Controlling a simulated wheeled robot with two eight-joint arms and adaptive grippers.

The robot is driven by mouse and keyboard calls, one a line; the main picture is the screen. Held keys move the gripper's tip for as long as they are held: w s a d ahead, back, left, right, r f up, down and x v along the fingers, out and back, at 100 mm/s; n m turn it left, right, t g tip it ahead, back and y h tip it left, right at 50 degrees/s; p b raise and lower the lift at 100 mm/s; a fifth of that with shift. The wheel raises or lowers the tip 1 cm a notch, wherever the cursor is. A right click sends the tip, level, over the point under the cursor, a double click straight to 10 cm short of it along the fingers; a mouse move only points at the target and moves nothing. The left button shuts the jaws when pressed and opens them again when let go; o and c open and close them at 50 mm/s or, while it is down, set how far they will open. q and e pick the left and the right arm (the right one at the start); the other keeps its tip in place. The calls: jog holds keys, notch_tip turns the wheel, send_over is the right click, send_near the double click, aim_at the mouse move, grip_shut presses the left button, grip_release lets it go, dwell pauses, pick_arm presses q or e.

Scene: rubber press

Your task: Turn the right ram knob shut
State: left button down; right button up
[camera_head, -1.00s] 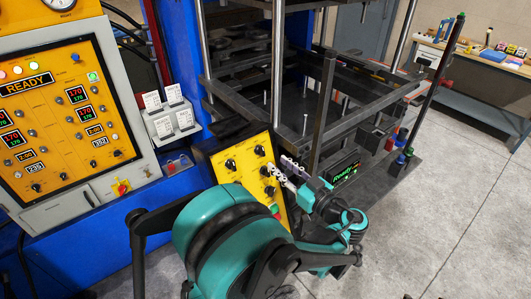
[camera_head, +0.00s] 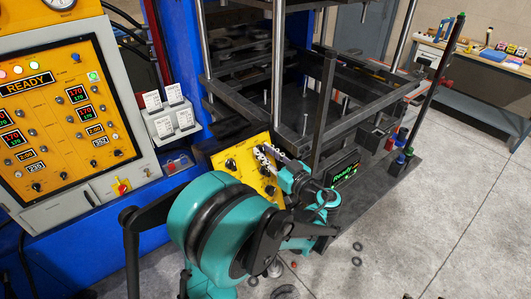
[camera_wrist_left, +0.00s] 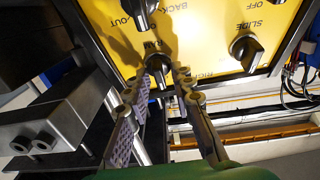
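The yellow control panel (camera_head: 246,150) with black knobs stands at the front of the press. It fills the top of the left wrist view (camera_wrist_left: 205,25), with the lettering "SLIDE", "OFF", "BACK" and "OUT". My left gripper (camera_head: 267,156) is at the panel's upper right part. In the left wrist view its two fingers (camera_wrist_left: 158,84) are apart, one to each side of a black knob (camera_wrist_left: 156,62). I cannot tell whether they touch it. This knob's label is partly covered. Another knob, labelled SLIDE (camera_wrist_left: 246,52), is to its right.
The press frame (camera_head: 325,105) and its posts rise just behind the panel. A card holder (camera_head: 170,118) and the main cabinet (camera_head: 65,120) stand to the left. Grey floor is open at right.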

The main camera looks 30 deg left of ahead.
pick_arm(q)
jog(key=shift+m+t, duration=0.3)
jog(key=shift+m, duration=0.2)
jog(key=shift+m+b, duration=0.35)
jog(key=shift+m, duration=0.35)
jog(key=m+t+h, duration=0.1)
jog(key=m, duration=0.2)
jog(key=shift+t, duration=0.3)
jog(key=m+h, duration=0.1)
jog(key=m, duration=0.2)
jog(key=m+t, duration=0.1)
jog(key=m, duration=0.1)
jog(key=shift+m+h, duration=0.4)
jog(key=c, duration=1.6)
grip_release()
jog(key=shift+s, duration=0.1)
jog(key=v, duration=1.2)
jog(key=shift+r, duration=0.1)
